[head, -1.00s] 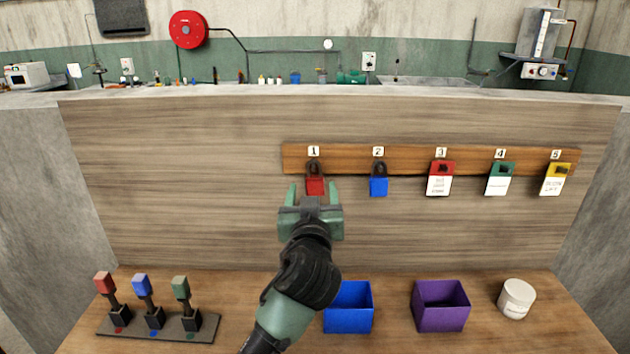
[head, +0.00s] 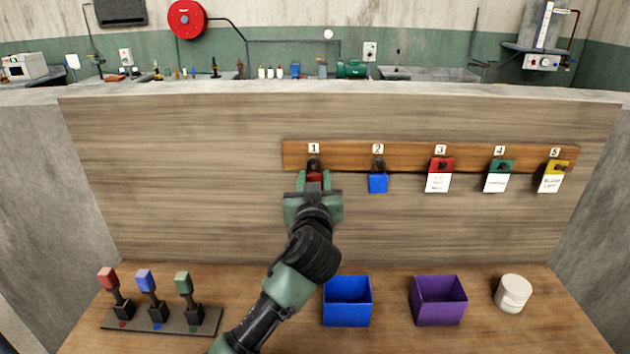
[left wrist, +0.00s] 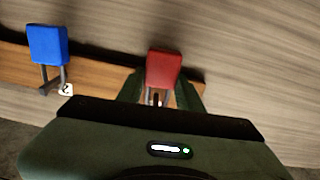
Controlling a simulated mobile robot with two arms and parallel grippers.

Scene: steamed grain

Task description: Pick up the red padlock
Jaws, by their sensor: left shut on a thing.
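The red padlock (head: 314,178) hangs on the wooden rail below the number 1 label, mostly hidden by my gripper in the head view. It shows clearly in the left wrist view (left wrist: 163,69), between the fingers. My left gripper (head: 314,181) is shut on the red padlock, one finger on each side of its body. The padlock is still at its place on the rail. My right gripper is not in view.
A blue padlock (head: 378,183) hangs to the right, then red, green and yellow tags (head: 552,178). Below stand a blue bin (head: 347,308), a purple bin (head: 439,309), a white jar (head: 513,293) and a base with three coloured switches (head: 165,322).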

